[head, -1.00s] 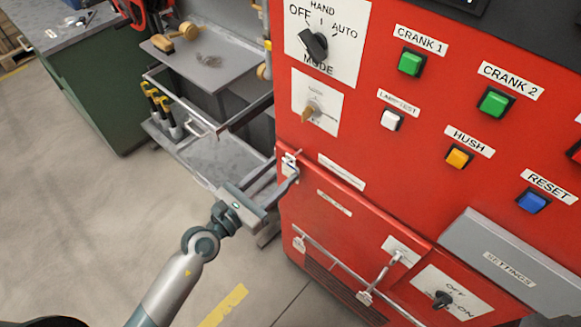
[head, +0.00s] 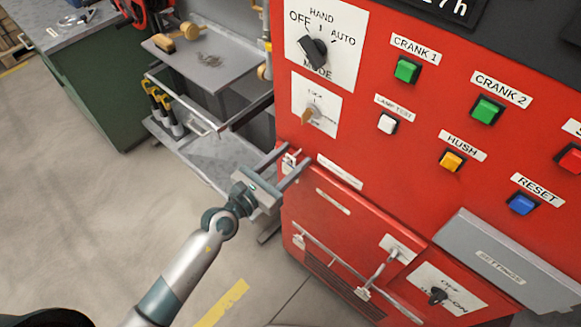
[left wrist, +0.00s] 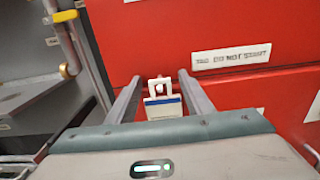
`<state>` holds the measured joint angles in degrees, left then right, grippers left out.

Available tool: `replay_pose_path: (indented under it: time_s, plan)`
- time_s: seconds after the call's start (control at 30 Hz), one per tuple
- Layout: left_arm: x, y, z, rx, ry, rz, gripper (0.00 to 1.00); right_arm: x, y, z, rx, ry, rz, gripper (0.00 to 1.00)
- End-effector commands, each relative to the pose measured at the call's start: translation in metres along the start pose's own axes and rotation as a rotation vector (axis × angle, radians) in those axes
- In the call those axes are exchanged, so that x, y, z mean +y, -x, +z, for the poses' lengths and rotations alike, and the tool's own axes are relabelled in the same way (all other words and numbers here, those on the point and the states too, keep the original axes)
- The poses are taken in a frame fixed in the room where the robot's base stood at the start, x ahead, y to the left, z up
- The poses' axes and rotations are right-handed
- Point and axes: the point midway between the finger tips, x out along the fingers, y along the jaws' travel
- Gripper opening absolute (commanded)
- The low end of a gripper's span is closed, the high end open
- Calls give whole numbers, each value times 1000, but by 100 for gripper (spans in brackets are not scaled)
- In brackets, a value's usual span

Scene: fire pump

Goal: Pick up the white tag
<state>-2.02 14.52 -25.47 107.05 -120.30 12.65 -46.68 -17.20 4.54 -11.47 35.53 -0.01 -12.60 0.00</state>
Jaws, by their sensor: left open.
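The white tag (left wrist: 163,106), with a blue stripe, hangs at a small white hook or latch on the red cabinet (left wrist: 235,95). In the head view the white tag (head: 289,161) is small, at the cabinet's left edge. My left gripper (head: 295,156) is open, with one finger on either side of the tag. In the left wrist view the fingers of my left gripper (left wrist: 160,80) show a gap on both sides of the tag. I cannot tell how deep the tag sits between them. My right gripper is not in view.
A label reading "TAG DO NOT START" (left wrist: 231,60) is right of the tag. A mode switch (head: 314,50) and several buttons are on the panel. A grey shelf cart (head: 185,150) stands left of the cabinet. A barred lower door (head: 345,235) is below. The floor at left is clear.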

Motion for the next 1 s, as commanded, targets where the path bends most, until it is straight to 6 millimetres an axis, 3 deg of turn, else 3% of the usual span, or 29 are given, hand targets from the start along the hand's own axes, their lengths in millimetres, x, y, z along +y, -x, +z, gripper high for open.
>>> replay_pose_path:
  time_s: [0.2, 0.37, 0.4, 0.77, 1.0]
  plan:
    - [0, 0, 0, 0, 0, 0, 44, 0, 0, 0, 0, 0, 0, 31]
    - [0, 0, 0, 0, 0, 0, 6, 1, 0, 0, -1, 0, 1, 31]
    - [0, 0, 0, 0, 0, 0, 3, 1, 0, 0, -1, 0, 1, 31]
    - [0, 0, 2, -1, 1, 0, 3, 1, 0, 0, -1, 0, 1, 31]
    - [0, 1, 13, -2, 2, 1, 3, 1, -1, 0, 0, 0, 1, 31]
